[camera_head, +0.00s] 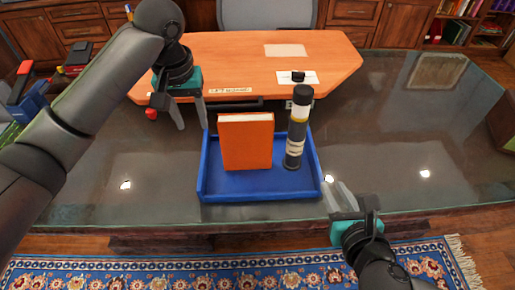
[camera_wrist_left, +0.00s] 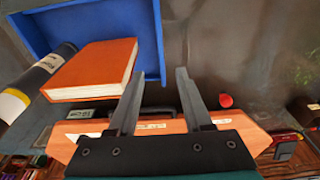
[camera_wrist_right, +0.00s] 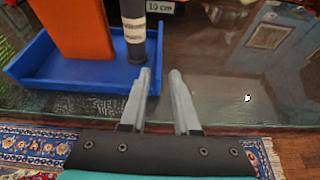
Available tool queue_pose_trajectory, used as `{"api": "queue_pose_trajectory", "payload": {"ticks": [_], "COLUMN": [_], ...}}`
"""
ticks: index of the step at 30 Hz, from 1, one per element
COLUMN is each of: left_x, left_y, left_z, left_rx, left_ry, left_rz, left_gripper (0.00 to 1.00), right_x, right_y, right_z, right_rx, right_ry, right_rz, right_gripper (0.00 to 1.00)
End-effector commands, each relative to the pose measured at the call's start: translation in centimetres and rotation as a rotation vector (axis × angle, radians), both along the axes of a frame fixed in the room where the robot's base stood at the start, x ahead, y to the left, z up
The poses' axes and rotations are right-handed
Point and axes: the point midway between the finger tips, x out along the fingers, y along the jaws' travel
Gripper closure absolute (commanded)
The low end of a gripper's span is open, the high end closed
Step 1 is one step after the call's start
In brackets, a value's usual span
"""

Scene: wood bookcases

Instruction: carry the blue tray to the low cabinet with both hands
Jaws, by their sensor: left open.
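The blue tray (camera_head: 255,183) lies flat on the glass-topped table. In it stand an orange book (camera_head: 246,142) and a dark bottle with pale and yellow bands (camera_head: 298,128). My right gripper (camera_head: 338,197) is open beside the tray's front right corner, which shows left of the fingers in the right wrist view (camera_wrist_right: 80,92). Wooden cabinets (camera_head: 75,22) stand behind; I cannot tell which is the low cabinet.
The glass tabletop (camera_head: 400,150) is clear right of the tray. An orange-topped desk (camera_head: 240,55) adjoins behind, with a grey chair (camera_head: 266,13) beyond. A small red ball (camera_head: 151,114) is near my left gripper. A patterned rug (camera_head: 200,268) lies in front.

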Motion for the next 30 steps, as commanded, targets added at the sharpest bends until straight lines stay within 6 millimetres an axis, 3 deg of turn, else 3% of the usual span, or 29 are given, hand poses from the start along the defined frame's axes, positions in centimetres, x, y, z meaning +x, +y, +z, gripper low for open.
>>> {"api": "queue_pose_trajectory", "payload": {"ticks": [14,30], "left_x": [0.1,1.3], "left_y": [0.1,0.2], "left_z": [-0.6,-9.0], "left_rx": [0.004,0.003], "left_ry": [0.004,0.005], "left_rz": [0.004,0.004], "left_gripper": [0.50,0.50], "right_x": [0.7,8.5], "right_y": [0.1,0.7], "right_z": [-0.2,-3.4], "right_rx": [-0.012,-0.011], "right_ry": [-0.005,-0.006], "right_rz": [0.007,0.006], "right_gripper": [0.70,0.70]}}
